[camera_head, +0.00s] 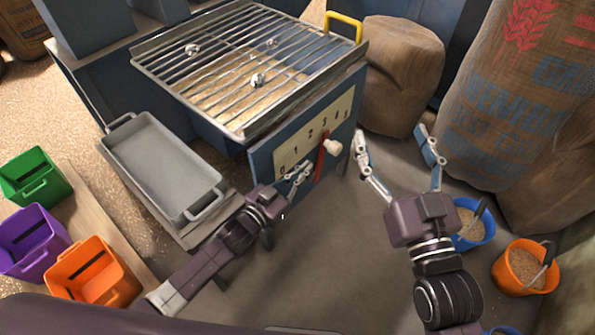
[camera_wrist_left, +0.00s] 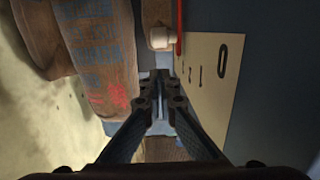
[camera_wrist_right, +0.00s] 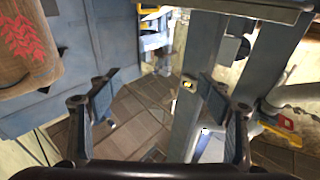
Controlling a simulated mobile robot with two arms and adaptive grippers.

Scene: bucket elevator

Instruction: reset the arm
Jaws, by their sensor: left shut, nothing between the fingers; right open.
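My left gripper (camera_head: 297,175) is shut and empty, in front of the blue machine's numbered panel (camera_head: 299,143). In the left wrist view its fingers (camera_wrist_left: 160,88) meet beside the panel. The red lever with a white knob (camera_head: 333,148) is just beyond that gripper, apart from it; the knob also shows in the left wrist view (camera_wrist_left: 161,39). My right gripper (camera_head: 394,148) is open and empty, to the right of the panel and in front of the sacks. In the right wrist view its fingers (camera_wrist_right: 155,95) are spread wide with nothing between them.
A metal grate (camera_head: 250,48) with a yellow handle tops the machine. A grey tray (camera_head: 206,203) stands left of my left gripper. Green (camera_head: 40,187), purple (camera_head: 52,254) and orange (camera_head: 112,287) bins are at left. Grain-filled blue (camera_head: 484,236) and orange (camera_head: 543,283) buckets stand at right, near large sacks (camera_head: 478,115).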

